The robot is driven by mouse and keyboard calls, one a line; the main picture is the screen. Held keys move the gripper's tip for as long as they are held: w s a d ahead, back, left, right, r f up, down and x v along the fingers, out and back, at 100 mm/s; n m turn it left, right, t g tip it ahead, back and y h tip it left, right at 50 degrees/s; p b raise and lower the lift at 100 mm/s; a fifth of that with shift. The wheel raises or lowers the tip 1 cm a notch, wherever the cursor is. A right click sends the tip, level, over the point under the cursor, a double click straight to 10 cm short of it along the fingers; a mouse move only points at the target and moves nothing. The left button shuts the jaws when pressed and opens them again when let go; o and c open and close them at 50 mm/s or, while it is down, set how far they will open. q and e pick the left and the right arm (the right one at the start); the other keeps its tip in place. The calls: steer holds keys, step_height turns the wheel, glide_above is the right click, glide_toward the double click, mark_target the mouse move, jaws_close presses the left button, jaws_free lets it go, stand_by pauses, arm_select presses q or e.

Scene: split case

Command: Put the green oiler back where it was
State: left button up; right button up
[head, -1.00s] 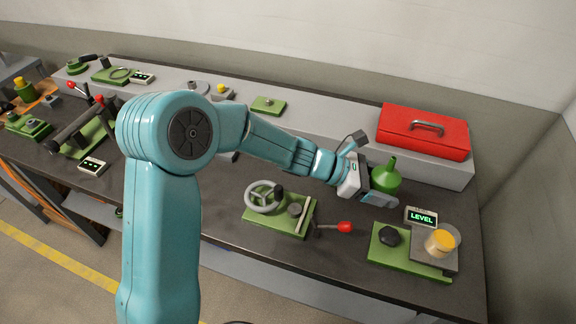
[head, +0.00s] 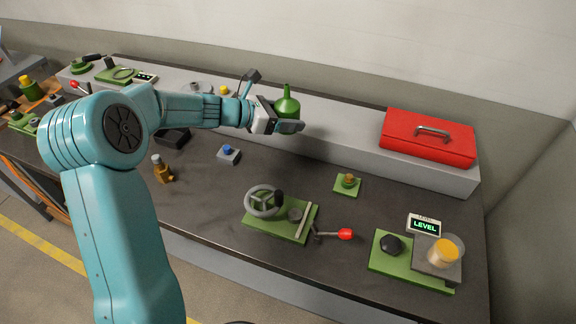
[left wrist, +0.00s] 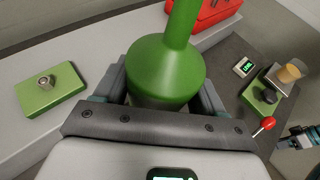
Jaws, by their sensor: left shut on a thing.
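The green oiler (head: 287,107) is a rounded can with a tapering spout. My left gripper (head: 286,124) is shut on it and holds it upright, in front of the grey raised shelf in the head view. In the left wrist view the oiler (left wrist: 165,70) fills the middle between the fingers, and its lower part is hidden by the gripper. A green plate with a metal nut-like piece (left wrist: 48,88) lies on the shelf at the left of that view. A teal and dark part at the right edge of the left wrist view may be my right gripper (left wrist: 300,138); its jaws are unclear.
A red toolbox (head: 428,137) sits on the shelf at right. On the dark bench are a small green plate with a brass piece (head: 348,185), a handwheel fixture (head: 282,212) with a red-knobbed lever, a LEVEL display (head: 424,225) and a jar (head: 443,253). Bench around the small plate is bare.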

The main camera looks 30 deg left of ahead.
mark_target(288, 171)
arm_select(q)
step_height(288, 171, down, 17)
steer(key=shift+w+f, duration=0.1)
stand_by(0.3)
steer(key=o, duration=1.2)
